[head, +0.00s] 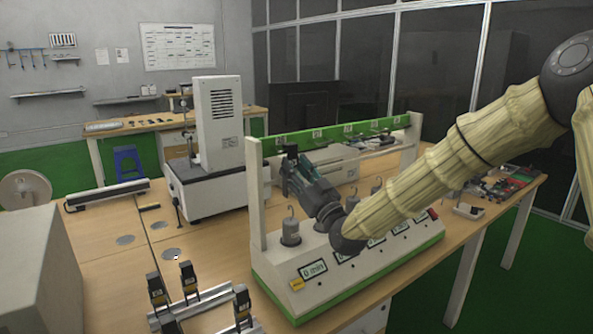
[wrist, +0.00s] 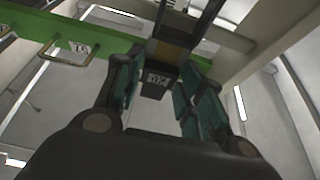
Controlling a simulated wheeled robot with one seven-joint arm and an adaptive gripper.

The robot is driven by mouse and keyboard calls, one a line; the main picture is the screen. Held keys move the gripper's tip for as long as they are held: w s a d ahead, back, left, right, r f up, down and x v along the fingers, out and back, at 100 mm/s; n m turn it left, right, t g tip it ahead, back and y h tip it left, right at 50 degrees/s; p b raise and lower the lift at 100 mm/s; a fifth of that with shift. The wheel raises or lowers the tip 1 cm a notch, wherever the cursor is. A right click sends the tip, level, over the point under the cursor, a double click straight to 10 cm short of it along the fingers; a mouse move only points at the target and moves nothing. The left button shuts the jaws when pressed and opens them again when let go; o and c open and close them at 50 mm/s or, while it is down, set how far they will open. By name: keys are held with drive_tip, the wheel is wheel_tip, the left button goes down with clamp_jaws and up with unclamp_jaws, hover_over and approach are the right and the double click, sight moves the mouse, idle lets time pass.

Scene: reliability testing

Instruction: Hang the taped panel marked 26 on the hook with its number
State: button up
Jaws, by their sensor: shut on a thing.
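My gripper (head: 308,188) is shut on a dark taped panel (wrist: 157,82), just in front of the left end of the green hook rail (head: 270,147). In the wrist view the panel sits between the teal fingers. It has a yellowish band and a white mark too blurred to read surely. In the head view the panel's dark top (head: 290,152) rises above the fingers and overlaps the rail. I cannot tell whether it touches a hook. A brass hook (wrist: 62,58) beside a number tag (wrist: 80,48) shows to the left of the panel.
Below the rail is a white and green station base (head: 290,297) with small displays and hooked weights (head: 291,232). A metal rack (head: 215,312) at the front left holds several dark taped panels (head: 188,280). A tall white machine (head: 218,125) stands behind, left of the rail.

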drive_tip(key=shift+f+b, duration=0.5)
idle(0.4)
drive_tip(key=o, duration=1.3)
